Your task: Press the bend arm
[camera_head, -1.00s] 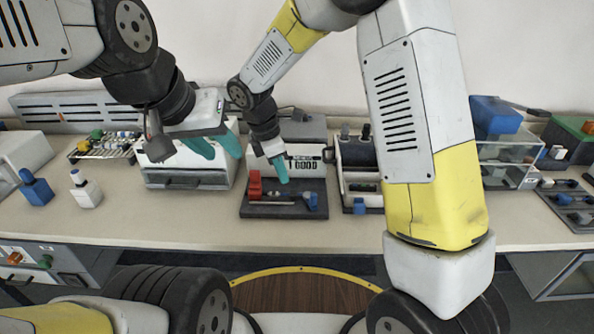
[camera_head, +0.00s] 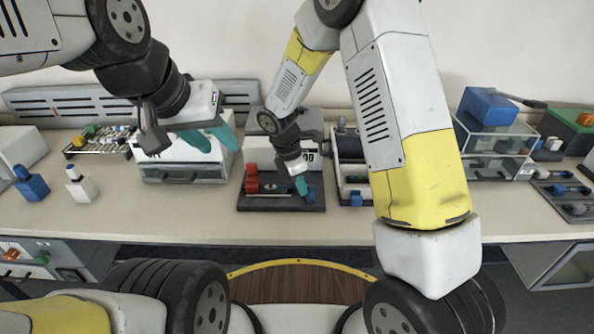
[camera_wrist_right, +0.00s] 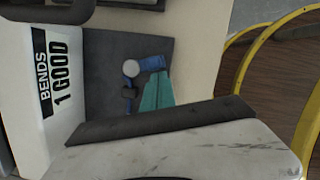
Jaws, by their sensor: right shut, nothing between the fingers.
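The bending fixture has a dark base plate (camera_head: 255,205) on the bench. A red block (camera_head: 251,180) stands at its left with a thin rod beside it. A blue part, apparently the bend arm's handle (camera_head: 310,192), is at the right; it also shows in the right wrist view (camera_wrist_right: 150,63) near a pale round knob (camera_wrist_right: 131,68). My right gripper (camera_head: 301,187) is shut and empty, its teal tips (camera_wrist_right: 157,92) at or just over the blue part; contact cannot be told. My left gripper (camera_head: 209,141) hangs open over the white drawer unit.
The white drawer unit (camera_head: 180,172) is to the left, a tray with blue parts (camera_head: 352,180) to the right. Blue and white bottles stand at far left. The bench front (camera_head: 160,220) is clear.

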